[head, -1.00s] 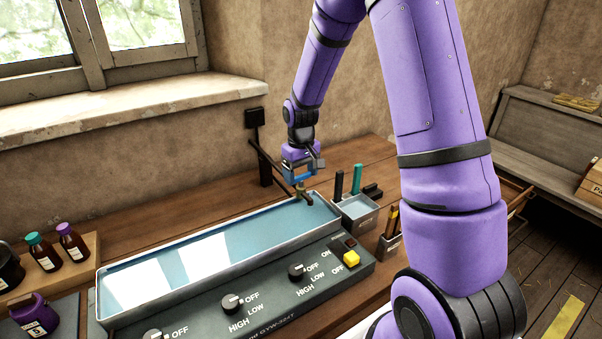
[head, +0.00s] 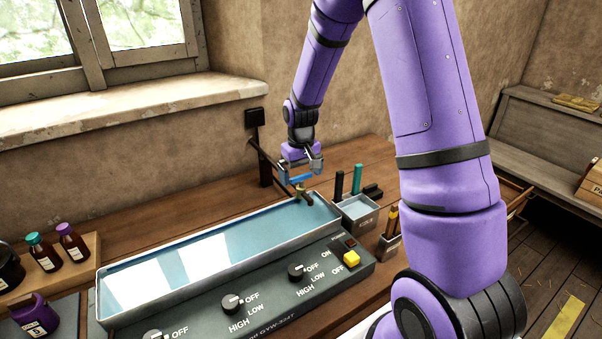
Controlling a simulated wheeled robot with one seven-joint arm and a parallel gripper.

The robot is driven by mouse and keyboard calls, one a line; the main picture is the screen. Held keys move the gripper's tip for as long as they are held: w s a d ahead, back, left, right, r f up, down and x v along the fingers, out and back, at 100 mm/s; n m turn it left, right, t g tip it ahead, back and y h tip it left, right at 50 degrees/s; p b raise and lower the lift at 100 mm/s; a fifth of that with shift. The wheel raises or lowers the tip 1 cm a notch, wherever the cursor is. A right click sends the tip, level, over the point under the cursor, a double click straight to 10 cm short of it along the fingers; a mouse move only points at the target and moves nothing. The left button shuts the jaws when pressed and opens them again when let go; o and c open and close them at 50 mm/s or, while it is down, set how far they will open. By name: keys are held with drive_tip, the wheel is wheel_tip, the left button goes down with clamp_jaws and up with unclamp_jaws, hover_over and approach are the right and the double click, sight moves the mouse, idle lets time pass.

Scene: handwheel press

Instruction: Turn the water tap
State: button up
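My gripper (head: 302,167) points down from above, directly over the handle. Its two fingers look spread, one on each side, with a gap between them. The fingertips are small and close to the handle, so I cannot tell whether they touch it.
A small tray (head: 357,209) and upright dark and teal items stand right of the tap. Small bottles (head: 72,243) stand at the left. A pipe and black box (head: 254,117) are behind.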

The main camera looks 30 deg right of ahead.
sight(301, 176)
drive_tip(key=shift+r, duration=0.1)
wheel_tip(301, 176, up, 11)
drive_tip(key=shift+f, duration=0.2)
idle(0.7)
drive_tip(key=s+a+r+t, duration=0.1)
drive_tip(key=s+a+r, duration=0.2)
drive_tip(key=s+r, duration=0.4)
drive_tip(key=s+a+r+t, duration=0.2)
drive_tip(key=s+r, duration=0.5)
drive_tip(key=s+a+r+t, duration=0.2)
drive_tip(key=s+a, duration=0.1)
drive_tip(key=s, duration=1.2)
drive_tip(key=shift+s, duration=0.25)
drive_tip(key=shift+a, duration=0.1)
